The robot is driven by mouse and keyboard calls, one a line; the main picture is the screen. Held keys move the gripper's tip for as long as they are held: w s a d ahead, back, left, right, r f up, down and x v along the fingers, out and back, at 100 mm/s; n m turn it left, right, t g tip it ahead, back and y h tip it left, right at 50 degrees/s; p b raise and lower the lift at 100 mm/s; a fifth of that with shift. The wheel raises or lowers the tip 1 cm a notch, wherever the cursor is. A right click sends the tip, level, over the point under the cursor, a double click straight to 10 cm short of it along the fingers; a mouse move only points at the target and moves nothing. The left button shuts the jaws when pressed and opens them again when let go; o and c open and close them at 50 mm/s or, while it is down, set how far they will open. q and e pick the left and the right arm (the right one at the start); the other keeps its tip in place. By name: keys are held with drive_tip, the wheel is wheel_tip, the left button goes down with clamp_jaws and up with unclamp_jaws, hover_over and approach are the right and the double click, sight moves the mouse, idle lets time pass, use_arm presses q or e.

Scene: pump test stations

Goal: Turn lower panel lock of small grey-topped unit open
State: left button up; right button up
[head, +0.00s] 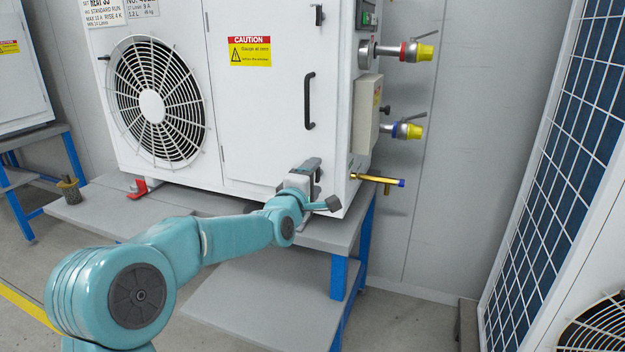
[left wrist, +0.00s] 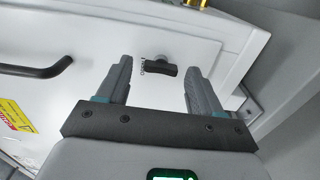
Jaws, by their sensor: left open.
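The white unit (head: 288,137) stands on a grey bench, with a front panel that has a black bar handle (head: 309,101). Its top is out of view. In the left wrist view the lower panel lock (left wrist: 161,70) is a small dark lever on the white panel, with small dark lettering beside it. My left gripper (left wrist: 158,70) is open, pointing at the panel, with the lock showing between its fingertips. I cannot tell how far the fingers are from it. In the head view my left gripper (head: 310,178) is at the panel's lower right and hides the lock.
Right of the unit are a brass valve (head: 378,180), a grey box (head: 367,113) and two yellow-capped fittings (head: 416,52). A blue coil panel (head: 565,150) stands at the right.

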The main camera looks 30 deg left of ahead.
use_arm(q)
drive_tip(key=shift+s, duration=0.1)
drive_tip(key=p+v, duration=0.1)
drive_tip(key=v, duration=1.5)
drive_tip(key=shift+d, duration=0.15)
